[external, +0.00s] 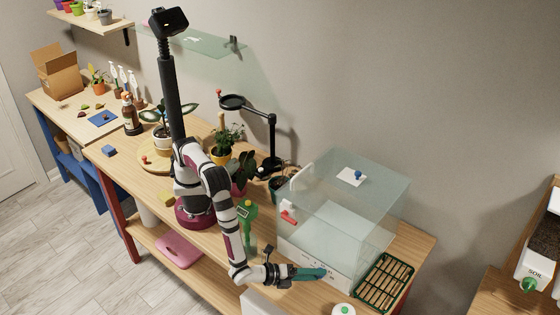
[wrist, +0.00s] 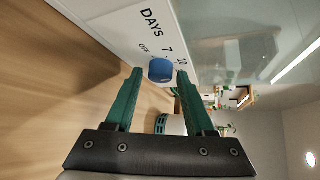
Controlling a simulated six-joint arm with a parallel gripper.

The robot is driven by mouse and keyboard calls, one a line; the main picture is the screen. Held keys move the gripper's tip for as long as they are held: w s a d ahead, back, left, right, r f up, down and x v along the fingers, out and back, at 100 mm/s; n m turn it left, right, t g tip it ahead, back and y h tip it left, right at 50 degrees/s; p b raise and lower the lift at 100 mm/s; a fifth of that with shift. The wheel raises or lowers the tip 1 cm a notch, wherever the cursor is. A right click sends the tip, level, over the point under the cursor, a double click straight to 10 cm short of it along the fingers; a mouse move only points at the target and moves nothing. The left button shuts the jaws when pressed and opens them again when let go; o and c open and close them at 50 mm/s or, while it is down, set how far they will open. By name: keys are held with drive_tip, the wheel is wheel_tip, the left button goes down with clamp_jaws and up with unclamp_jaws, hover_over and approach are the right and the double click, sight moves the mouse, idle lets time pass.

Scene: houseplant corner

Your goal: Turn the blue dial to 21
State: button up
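The blue dial (wrist: 160,70) is on the white front panel (wrist: 112,22) of the clear glass case (external: 345,215). In the wrist view the panel appears turned sideways, with the word DAYS and the marks OFF, 7 and 10 near the dial. The 21 mark is not readable, and I cannot tell where the dial points. My gripper (wrist: 160,73), with teal fingers, is open, one fingertip on each side of the dial in the picture. I cannot tell whether they touch it. In the external view my gripper (external: 312,274) is low at the case's front, hiding the dial.
A green wire rack (external: 384,282) lies right of the case. A white item with a green top (external: 344,309) is near the front edge. A green bottle (external: 247,222) stands left of the case. A red lever (external: 289,217) and a blue knob (external: 358,174) are on the case.

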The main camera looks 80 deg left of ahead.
clamp_jaws()
drive_tip(key=shift+g, duration=0.3)
drive_tip(key=m+g, duration=0.1)
drive_tip(key=m+g+y, duration=0.1)
drive_tip(key=g+y, duration=0.1)
drive_tip(key=shift+w+d+r+m, duration=0.2)
drive_tip(key=shift+r+m, duration=0.05)
drive_tip(key=shift+m, duration=0.15)
drive_tip(key=m+g+y, duration=0.2)
drive_tip(key=m+g, duration=0.1)
drive_tip(key=shift+w+d+g+y, duration=0.2)
drive_tip(key=shift+g+y, duration=0.1)
drive_tip(key=shift+y, duration=0.1)
drive_tip(key=shift+r, duration=0.1)
idle(0.5)
drive_tip(key=shift+o, duration=1.5)
unclamp_jaws()
